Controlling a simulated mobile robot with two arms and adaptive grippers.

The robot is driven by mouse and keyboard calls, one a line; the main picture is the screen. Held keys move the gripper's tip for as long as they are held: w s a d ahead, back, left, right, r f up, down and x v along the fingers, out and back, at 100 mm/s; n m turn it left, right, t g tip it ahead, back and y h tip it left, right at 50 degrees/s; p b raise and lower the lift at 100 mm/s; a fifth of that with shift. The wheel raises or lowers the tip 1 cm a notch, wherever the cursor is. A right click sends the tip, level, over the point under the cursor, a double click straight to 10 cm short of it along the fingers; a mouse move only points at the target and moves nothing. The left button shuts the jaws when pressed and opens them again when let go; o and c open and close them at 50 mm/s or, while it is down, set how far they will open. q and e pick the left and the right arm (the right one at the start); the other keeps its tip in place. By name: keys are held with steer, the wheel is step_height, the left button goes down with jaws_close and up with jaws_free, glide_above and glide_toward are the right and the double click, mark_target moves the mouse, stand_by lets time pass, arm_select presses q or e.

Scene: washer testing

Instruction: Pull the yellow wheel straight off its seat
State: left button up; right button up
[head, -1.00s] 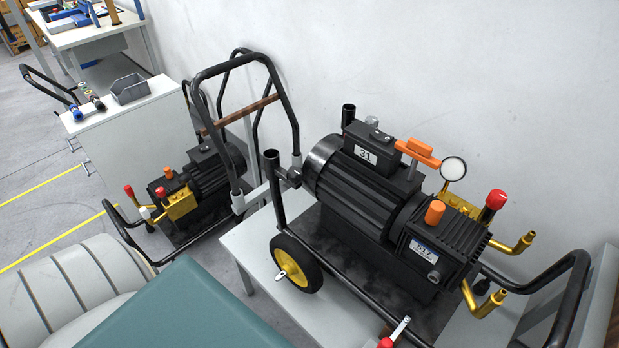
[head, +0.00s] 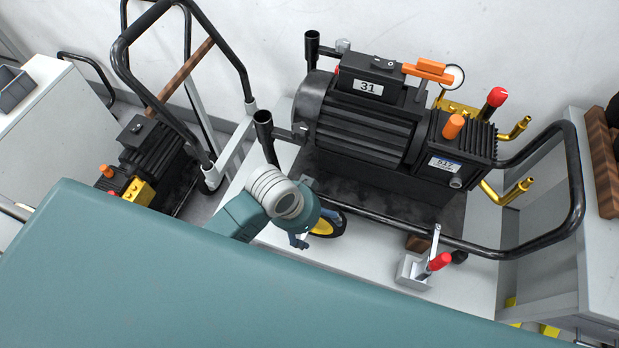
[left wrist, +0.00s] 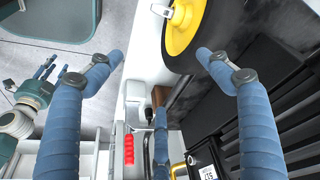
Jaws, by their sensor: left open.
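The yellow wheel (head: 322,227) with its black tyre is low on the near left side of the black pump cart, mostly behind my left arm in the head view. In the left wrist view the yellow wheel (left wrist: 188,22) is at the top, with a silver lever across its hub. My left gripper (head: 303,240) is beside the wheel, and its fingers are largely hidden there. In the left wrist view the blue fingers of my left gripper (left wrist: 160,68) are spread wide and empty, with the wheel beyond them. My right gripper (left wrist: 50,76) shows small at the left of that view.
The pump (head: 368,130) with label 31 fills the cart behind the wheel. The cart's black tube frame (head: 572,190) reaches right. A clamp with a red handle (head: 439,262) stands on the table right of the wheel. A second cart (head: 150,160) is at left.

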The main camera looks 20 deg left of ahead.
arm_select(q)
steer(key=w+d+r+m+g, duration=0.1)
steer(key=d+r+m, duration=0.2)
steer(key=r+m, duration=0.3)
steer(key=w+a+r+m+g+y, duration=0.1)
steer(key=w+a+m+g+y, duration=0.1)
steer(key=w+a+m+y, duration=0.3)
steer(key=f, duration=0.5)
steer(key=f+h+p, duration=0.1)
steer(key=f, duration=0.3)
steer(key=a+f+n+h, duration=0.1)
steer(key=f, duration=0.4)
steer(key=shift+w+a+f, duration=0.1)
steer(key=shift+w+f, duration=0.25)
steer(key=shift+w, duration=0.05)
arm_select(e)
steer(key=shift+d+r, duration=0.8)
